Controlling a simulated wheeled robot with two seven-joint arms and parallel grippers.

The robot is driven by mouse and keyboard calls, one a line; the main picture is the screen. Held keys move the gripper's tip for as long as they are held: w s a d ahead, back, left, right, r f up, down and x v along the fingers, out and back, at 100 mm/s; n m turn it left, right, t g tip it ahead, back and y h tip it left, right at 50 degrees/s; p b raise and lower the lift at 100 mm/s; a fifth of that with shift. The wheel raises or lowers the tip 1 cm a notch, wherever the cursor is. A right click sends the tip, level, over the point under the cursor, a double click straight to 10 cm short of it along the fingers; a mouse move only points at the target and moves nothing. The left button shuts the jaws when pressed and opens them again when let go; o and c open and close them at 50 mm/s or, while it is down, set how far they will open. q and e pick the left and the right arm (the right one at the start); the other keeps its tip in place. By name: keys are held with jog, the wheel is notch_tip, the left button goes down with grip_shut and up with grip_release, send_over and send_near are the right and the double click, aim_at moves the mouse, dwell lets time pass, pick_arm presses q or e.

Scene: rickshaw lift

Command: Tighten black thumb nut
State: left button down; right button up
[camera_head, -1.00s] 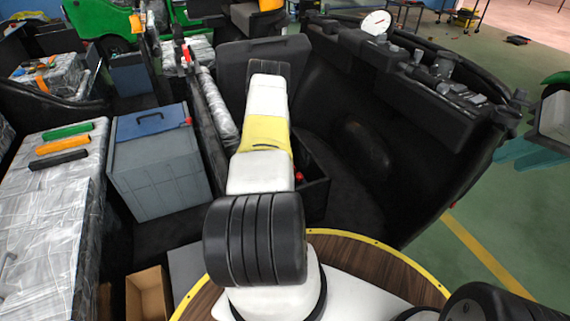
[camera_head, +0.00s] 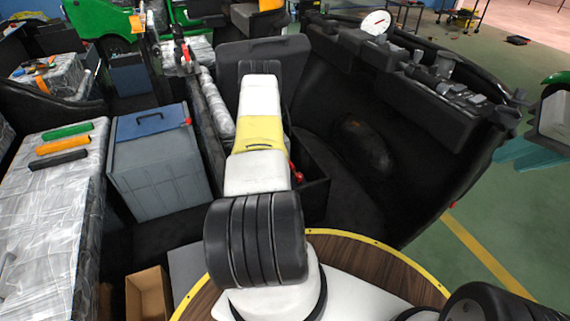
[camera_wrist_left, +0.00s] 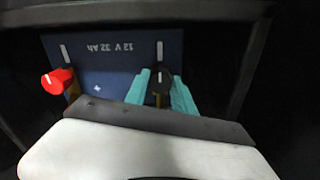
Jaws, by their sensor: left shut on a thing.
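In the left wrist view, a battery (camera_wrist_left: 105,62) has a dark blue top marked 12 V 32 Ah. The black thumb nut (camera_wrist_left: 159,80) stands on a post at its right, and a red thumb nut (camera_wrist_left: 58,81) is at its left. The teal fingers of my left gripper (camera_wrist_left: 160,92) are closed around the black nut. In the head view, my left arm hides this gripper and most of the battery; a red knob (camera_head: 297,173) peeks out beside the arm. My right gripper (camera_head: 530,153), with teal fingers, is at the far right, away from the battery; its opening is unclear.
The battery sits in a dark, walled compartment (camera_head: 315,190). The black vehicle dashboard (camera_head: 430,85) rises to the right. A grey box with a blue lid (camera_head: 158,165) and a wrapped load (camera_head: 45,215) with coloured grips stand at left. Open green floor lies at right.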

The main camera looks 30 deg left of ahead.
pick_arm(q)
jog(key=c, duration=1.1)
grip_release()
jog(key=shift+o, duration=0.2)
jog(key=shift+r, duration=3.9)
